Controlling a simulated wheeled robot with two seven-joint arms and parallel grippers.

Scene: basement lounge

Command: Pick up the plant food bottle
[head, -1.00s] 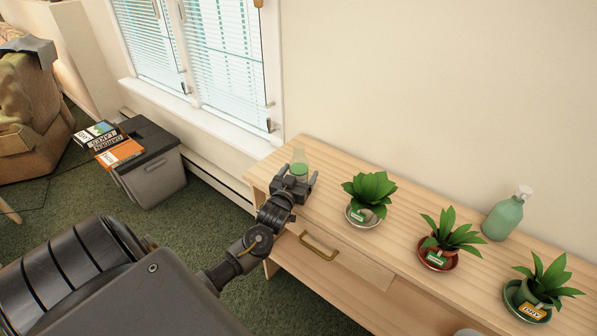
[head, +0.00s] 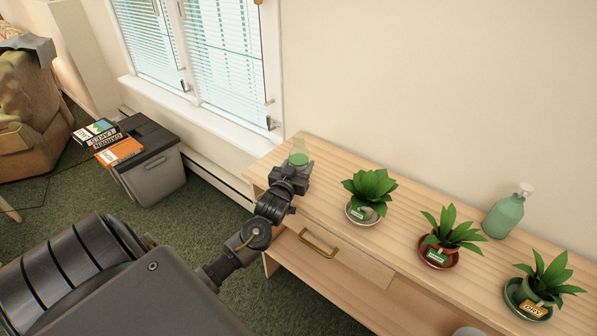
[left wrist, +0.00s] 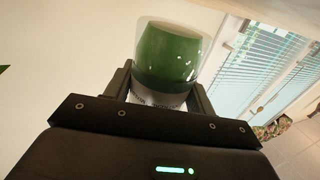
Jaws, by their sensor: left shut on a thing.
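The plant food bottle (head: 299,154) is a small clear bottle with green contents at the left end of the wooden console. My left gripper (head: 292,172) is shut on it, and the gripper hides its lower part in the head view. In the left wrist view the bottle (left wrist: 168,55) stands between the two fingers, with its green contents and a pale printed label low down. I cannot tell whether its base touches the console. My right gripper is not in view.
The wooden console (head: 400,208) also holds three potted plants: one on a pale saucer (head: 362,217), one on a red saucer (head: 438,258) and one on a green saucer (head: 520,305). A green pump bottle (head: 503,217) stands near the wall. A grey bin (head: 152,172) with books is left.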

